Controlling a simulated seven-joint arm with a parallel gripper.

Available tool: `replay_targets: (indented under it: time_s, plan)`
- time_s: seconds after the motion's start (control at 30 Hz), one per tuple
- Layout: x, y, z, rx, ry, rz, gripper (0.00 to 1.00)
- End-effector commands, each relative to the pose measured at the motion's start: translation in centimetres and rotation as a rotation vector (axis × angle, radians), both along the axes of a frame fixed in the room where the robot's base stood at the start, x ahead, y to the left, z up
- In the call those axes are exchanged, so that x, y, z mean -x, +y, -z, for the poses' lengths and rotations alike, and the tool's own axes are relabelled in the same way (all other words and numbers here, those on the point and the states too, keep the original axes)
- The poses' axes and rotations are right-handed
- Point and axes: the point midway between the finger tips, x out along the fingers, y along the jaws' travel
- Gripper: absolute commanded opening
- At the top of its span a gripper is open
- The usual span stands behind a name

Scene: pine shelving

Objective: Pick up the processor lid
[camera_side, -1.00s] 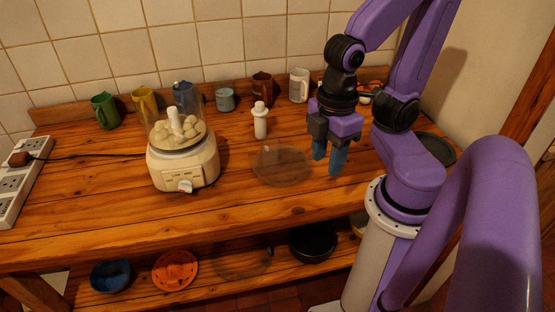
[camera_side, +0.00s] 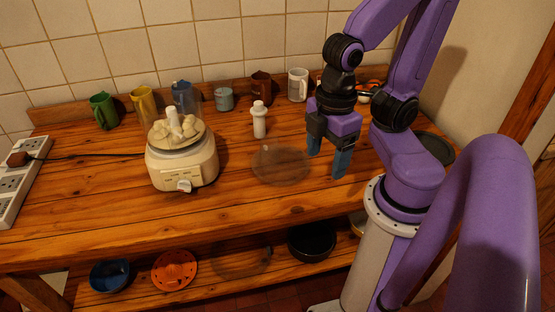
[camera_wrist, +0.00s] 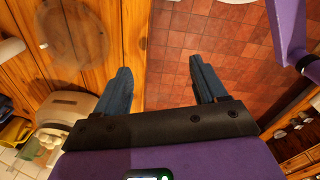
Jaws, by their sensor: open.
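The processor lid (camera_side: 281,165) is a clear round disc lying flat on the wooden counter, right of the food processor (camera_side: 182,163). A round see-through disc, probably the same lid, shows at the upper left of the wrist view (camera_wrist: 74,48). The processor has a cream base and a clear bowl holding pale round pieces. My gripper (camera_side: 327,158) points down, open and empty, to the right of the lid and apart from it. In the wrist view its two blue fingers (camera_wrist: 160,66) are spread, with counter edge and floor between them.
A white pusher-like object (camera_side: 259,121) stands behind the lid. Several mugs, including a white one (camera_side: 298,85), line the back wall. A power strip (camera_side: 18,185) lies at the left. The lower shelf holds a blue bowl (camera_side: 110,276), orange colander (camera_side: 174,270) and black pan (camera_side: 311,242).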

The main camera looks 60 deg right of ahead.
Motion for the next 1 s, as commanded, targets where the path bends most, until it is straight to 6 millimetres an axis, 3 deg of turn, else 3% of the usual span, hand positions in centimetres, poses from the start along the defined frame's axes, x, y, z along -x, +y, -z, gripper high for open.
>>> replay_targets:
  time_s: [0.3,0.47,1.0]
  plan:
    - [0.0,0.0,0.0,0.003,0.0,-0.001,0.83]
    - [-0.6,0.1,1.0,0.086,0.015,-0.03,0.83]
    - [-5.4,0.8,7.1,0.834,0.053,-0.34,0.83]
